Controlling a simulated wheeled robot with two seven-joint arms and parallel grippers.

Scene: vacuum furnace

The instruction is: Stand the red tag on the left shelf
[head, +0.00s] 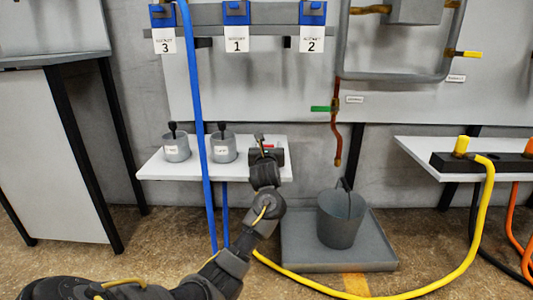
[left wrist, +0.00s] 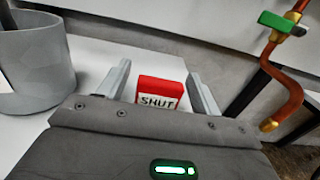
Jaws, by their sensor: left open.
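The red tag (left wrist: 162,92) has a white label reading "SHUT" and appears upright on the white left shelf (head: 237,176). In the left wrist view it is between the two fingers of my left gripper (left wrist: 158,76), which is open, with a gap visible on each side. Its lower part is hidden by the gripper body. In the head view my left gripper (head: 263,146) is over the right end of the shelf, and only a sliver of red shows there. My right gripper is not in view.
Two grey pots (head: 177,147) (head: 223,148) stand on the left part of the shelf; one is close beside my gripper in the wrist view. A blue hose (head: 198,110) hangs in front. A copper pipe with a green handle (head: 320,108) is at right, above a bucket (head: 341,222) in a grey tray (head: 298,255).

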